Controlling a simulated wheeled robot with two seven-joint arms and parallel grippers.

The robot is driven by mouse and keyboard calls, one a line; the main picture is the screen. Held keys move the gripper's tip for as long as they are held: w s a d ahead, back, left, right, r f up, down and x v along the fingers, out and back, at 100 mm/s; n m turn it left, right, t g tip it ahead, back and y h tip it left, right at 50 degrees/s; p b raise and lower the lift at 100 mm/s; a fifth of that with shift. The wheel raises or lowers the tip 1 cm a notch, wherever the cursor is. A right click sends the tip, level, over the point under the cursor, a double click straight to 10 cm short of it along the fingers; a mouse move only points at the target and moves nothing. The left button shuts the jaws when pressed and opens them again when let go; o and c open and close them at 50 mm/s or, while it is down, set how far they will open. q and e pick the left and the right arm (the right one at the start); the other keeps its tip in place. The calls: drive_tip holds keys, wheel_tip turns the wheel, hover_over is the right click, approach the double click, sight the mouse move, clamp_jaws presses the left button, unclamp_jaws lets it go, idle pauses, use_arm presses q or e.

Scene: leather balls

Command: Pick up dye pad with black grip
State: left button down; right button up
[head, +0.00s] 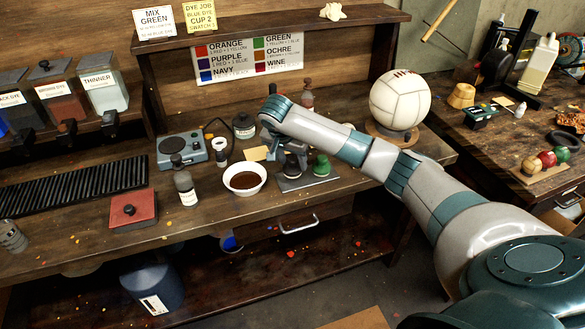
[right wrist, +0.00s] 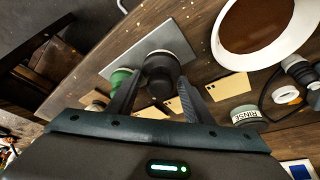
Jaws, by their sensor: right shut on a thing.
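The dye pad with the black grip (right wrist: 162,68) is between the fingers of my right gripper (right wrist: 158,88) in the right wrist view, and the gripper is shut on its grip. In the head view my right gripper (head: 290,158) is over the grey metal plate (head: 308,183) and largely hides the pad. I cannot tell whether the pad touches the plate. A dye pad with a green grip (head: 321,165) stands on the plate just beside it. It also shows in the right wrist view (right wrist: 119,79). My left gripper is not in view.
A white bowl of brown dye (head: 244,180) is just left of the plate. A white ball (head: 399,99) sits on a stand at right. The front edge is clear.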

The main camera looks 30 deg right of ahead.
drive_tip(key=s+d+r+b, duration=0.3)
drive_tip(key=s+d+r, duration=0.5)
drive_tip(key=shift+s+r+b, duration=0.2)
drive_tip(key=shift+b, duration=0.15)
